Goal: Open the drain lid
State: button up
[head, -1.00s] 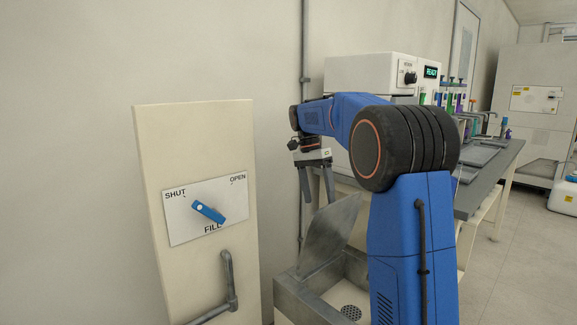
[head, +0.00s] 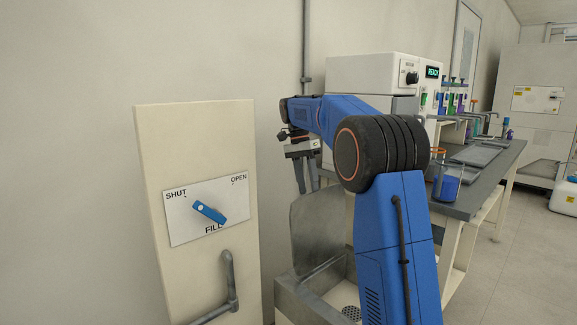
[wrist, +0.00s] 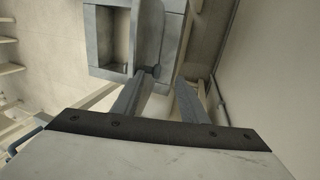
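The drain lid (head: 316,232) is a grey metal plate standing steeply raised over the sink, at the lower middle of the head view. In the wrist view the lid (wrist: 148,32) shows nearly edge-on beside the open basin. My gripper (head: 309,188) points down just above and behind the lid's upper left part.
The metal sink (head: 292,297) has a round drain strainer (head: 350,313), partly behind my arm. A cream panel (head: 150,135) with a blue fill handle (head: 209,212) and a pipe (head: 230,280) stands to the left. A bench (head: 487,186) with labware is at the right. The wall is close behind.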

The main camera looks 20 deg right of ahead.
jog(key=w+a+r, duration=0.3)
jog(key=w+r, duration=0.2)
jog(key=w, duration=0.4)
jog(key=shift+a, duration=0.15)
dwell(1.0)
dwell(0.5)
